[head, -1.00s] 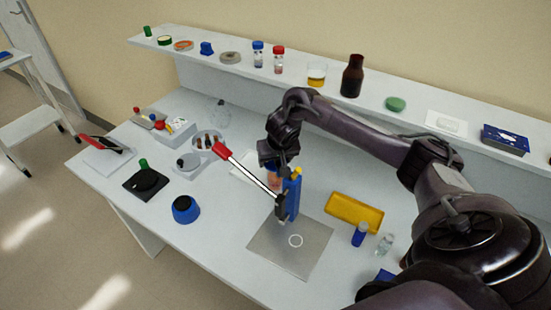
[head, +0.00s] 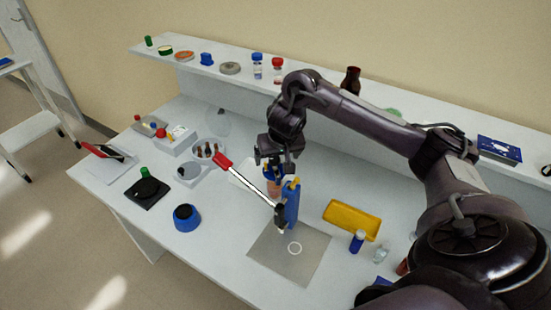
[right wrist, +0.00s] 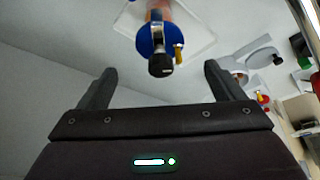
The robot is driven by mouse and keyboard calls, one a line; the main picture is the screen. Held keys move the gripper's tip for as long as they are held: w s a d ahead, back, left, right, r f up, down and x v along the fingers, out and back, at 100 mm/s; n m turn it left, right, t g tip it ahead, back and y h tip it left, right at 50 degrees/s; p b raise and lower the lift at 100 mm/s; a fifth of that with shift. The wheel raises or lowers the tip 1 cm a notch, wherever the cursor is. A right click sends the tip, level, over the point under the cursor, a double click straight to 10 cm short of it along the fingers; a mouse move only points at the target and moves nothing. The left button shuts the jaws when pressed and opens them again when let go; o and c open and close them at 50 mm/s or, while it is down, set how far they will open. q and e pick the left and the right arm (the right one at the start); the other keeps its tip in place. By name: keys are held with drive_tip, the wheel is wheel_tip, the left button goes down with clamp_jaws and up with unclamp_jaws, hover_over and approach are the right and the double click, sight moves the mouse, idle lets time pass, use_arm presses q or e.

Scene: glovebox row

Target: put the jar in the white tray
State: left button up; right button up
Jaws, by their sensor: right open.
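The jar (head: 273,188), orange-brown with a blue lid, stands upright on the bench, partly behind a blue upright tool (head: 291,206). In the right wrist view the jar (right wrist: 143,38) is at the top centre. The white tray (head: 240,176) lies beside and behind it; in the right wrist view its pale surface (right wrist: 200,38) shows on both sides of the jar. The jar's base is hidden, so I cannot tell how it rests on the tray. My right gripper (head: 274,160) is open and empty, just above the jar and apart from it. My left gripper is not in view.
A red-handled lever (head: 245,181) slants beside the blue tool, above a grey plate (head: 310,262). A yellow tray (head: 352,219) and a blue bottle (head: 357,242) are to the right. A raised shelf (head: 190,60) runs along the back. Several small items crowd the left.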

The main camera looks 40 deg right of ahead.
drive_tip(key=p+v, duration=0.1)
drive_tip(key=v, duration=0.2)
drive_tip(key=shift+s+r, duration=0.1)
idle(0.5)
